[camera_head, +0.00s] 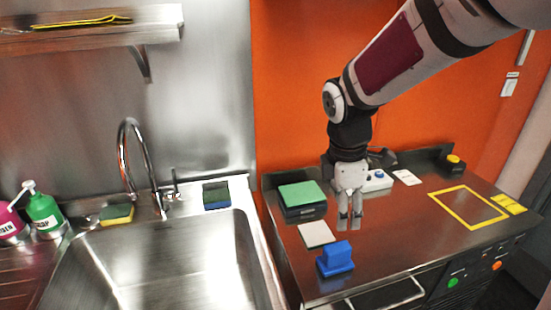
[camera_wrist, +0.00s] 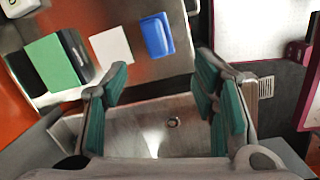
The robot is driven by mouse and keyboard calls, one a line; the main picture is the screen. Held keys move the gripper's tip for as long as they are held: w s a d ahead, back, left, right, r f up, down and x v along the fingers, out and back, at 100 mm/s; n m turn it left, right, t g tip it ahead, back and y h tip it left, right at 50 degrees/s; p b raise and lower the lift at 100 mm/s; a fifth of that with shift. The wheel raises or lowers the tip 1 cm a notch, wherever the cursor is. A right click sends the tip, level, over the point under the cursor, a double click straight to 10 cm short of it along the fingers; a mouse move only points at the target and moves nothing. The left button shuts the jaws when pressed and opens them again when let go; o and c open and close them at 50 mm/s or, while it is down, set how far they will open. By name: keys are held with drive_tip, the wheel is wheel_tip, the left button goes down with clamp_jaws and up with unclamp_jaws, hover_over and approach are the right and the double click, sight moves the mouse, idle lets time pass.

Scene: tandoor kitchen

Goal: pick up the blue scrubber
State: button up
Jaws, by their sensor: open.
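The blue scrubber (camera_head: 335,259) is a blue block with a raised upper part. It sits upright on the steel counter near its front left edge. In the wrist view the blue scrubber (camera_wrist: 157,35) shows at the top, beyond the fingertips. My gripper (camera_head: 350,222) is above the counter, farther back than the scrubber and apart from it. In the wrist view my gripper (camera_wrist: 162,82) has its green-padded fingers wide apart with nothing between them.
A white square pad (camera_head: 317,233) and a green-topped dark box (camera_head: 303,194) lie close behind the scrubber. The sink (camera_head: 165,265) is at left. A yellow-outlined square (camera_head: 467,207) on the right of the counter is empty. A small white box (camera_head: 376,181) stands behind my gripper.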

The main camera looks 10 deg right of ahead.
sight(337, 246)
drive_tip(key=w+f+n, duration=0.1)
drive_tip(key=f, duration=0.3)
drive_tip(key=w+f+n, duration=0.1)
drive_tip(key=f, duration=0.3)
drive_tip(key=w+f+n, duration=0.1)
drive_tip(key=f, duration=0.3)
drive_tip(key=shift+d+f+g, duration=0.1)
drive_tip(key=shift+d+g, duration=0.3)
drive_tip(key=shift+s+d+f, duration=0.1)
drive_tip(key=shift+d+f, duration=0.05)
drive_tip(key=shift+f, duration=0.8)
drive_tip(key=shift+s+d+f, duration=0.1)
drive_tip(key=shift+d+f, duration=0.05)
drive_tip(key=shift+f, duration=0.8)
drive_tip(key=shift+d+f, duration=0.15)
drive_tip(key=shift+f, duration=0.8)
clamp_jaws()
